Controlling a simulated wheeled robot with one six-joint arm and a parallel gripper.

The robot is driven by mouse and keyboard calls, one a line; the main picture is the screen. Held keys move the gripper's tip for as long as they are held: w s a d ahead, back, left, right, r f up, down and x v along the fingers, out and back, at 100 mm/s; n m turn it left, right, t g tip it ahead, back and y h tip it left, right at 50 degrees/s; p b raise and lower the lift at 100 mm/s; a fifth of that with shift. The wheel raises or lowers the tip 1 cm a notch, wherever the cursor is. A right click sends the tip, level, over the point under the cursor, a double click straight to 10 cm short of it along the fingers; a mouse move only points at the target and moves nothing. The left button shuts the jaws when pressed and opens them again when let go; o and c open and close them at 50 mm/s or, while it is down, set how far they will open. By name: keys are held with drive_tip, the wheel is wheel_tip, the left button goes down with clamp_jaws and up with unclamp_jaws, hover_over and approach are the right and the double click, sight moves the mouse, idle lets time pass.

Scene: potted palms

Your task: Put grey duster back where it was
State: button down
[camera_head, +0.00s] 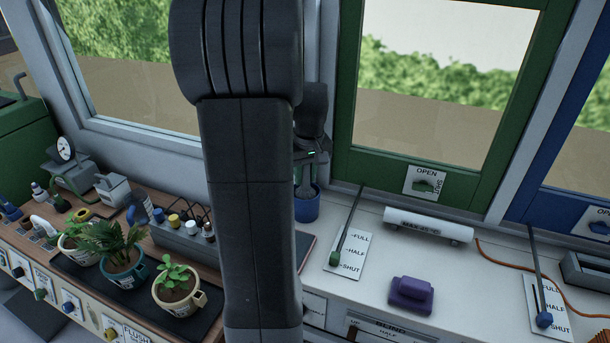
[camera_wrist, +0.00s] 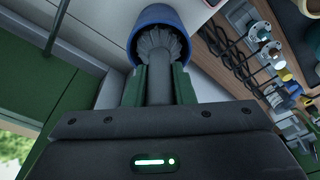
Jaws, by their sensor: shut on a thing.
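The grey duster (camera_wrist: 163,48) is held in my gripper (camera_wrist: 158,84), whose two green-sided fingers are closed on its handle. Its grey bristled head is at the mouth of a blue cup (camera_wrist: 139,19) and appears to be inside it. In the head view the duster (camera_head: 306,183) shows as a small grey shape under my gripper (camera_head: 311,156), reaching down to the blue cup (camera_head: 307,208). The cup stands on the counter by the window wall. My arm hides the area left of the cup, and how deep the head sits cannot be told.
Right of the cup are a lever on a FULL/HALF/SHUT plate (camera_head: 346,254), a white roller (camera_head: 428,225) and a purple block (camera_head: 411,294). Left of my arm are potted plants (camera_head: 119,257) and a grey rack of bottles (camera_head: 180,236). The counter between lever and block is clear.

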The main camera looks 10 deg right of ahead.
sight(308, 194)
drive_tip(key=shift+f, duration=0.35)
drive_tip(key=shift+f, duration=0.15)
drive_tip(key=c, duration=1.2)
unclamp_jaws()
drive_tip(key=shift+c, duration=0.2)
wheel_tip(308, 194, up, 12)
drive_tip(key=s, duration=0.1)
drive_tip(key=shift+s+d+b, duration=0.15)
drive_tip(key=shift+s+b, duration=0.2)
drive_tip(key=shift+s, duration=0.05)
